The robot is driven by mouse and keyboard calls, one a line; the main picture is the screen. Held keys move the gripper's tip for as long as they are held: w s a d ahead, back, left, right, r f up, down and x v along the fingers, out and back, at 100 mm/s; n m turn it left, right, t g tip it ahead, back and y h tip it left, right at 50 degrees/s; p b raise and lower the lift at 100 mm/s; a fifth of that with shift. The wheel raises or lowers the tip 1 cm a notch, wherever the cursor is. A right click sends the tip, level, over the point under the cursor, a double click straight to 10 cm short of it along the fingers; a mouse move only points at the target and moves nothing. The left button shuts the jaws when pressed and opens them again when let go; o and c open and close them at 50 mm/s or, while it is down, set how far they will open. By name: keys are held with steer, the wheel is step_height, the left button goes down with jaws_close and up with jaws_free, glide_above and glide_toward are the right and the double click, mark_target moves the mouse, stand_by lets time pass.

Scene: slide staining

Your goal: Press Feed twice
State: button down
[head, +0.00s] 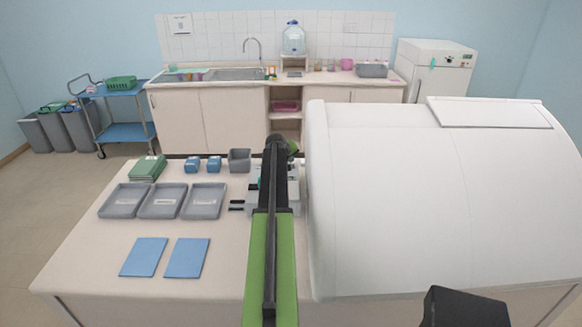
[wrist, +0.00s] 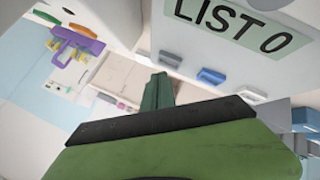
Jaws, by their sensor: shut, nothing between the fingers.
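In the wrist view a pale machine face (wrist: 225,40) fills the upper right, with a light green display (wrist: 243,22) that reads "LIST 0", tilted. No button lettering is readable, so I cannot tell which is Feed. My gripper (wrist: 158,77) is shut and empty, its dark green fingers below and left of the blue button. I see no contact with any button. In the head view my arm hides part of a small grey machine (head: 290,199).
A large white rounded housing (head: 420,200) stands close to the arm's right. Left of the arm are grey trays (head: 205,215), a grey bin (head: 240,153), and blue mats (head: 187,272). The table's front left (head: 90,265) is clear.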

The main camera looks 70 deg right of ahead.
steer(key=shift+f+b, duration=0.4)
steer(key=shift+f, duration=0.05)
steer(key=shift+f+b, duration=0.3)
steer(key=shift+b, duration=0.05)
stand_by(0.4)
steer(key=shift+r, duration=0.1)
steer(key=shift+r+p, duration=0.65)
steer(key=shift+p, duration=0.15)
step_height(320, 180, up, 5)
steer(key=p, duration=0.5)
stand_by(2.3)
step_height(320, 180, up, 4)
steer(key=p, duration=0.3)
steer(key=shift+f+p, duration=0.1)
steer(key=shift+p, duration=0.3)
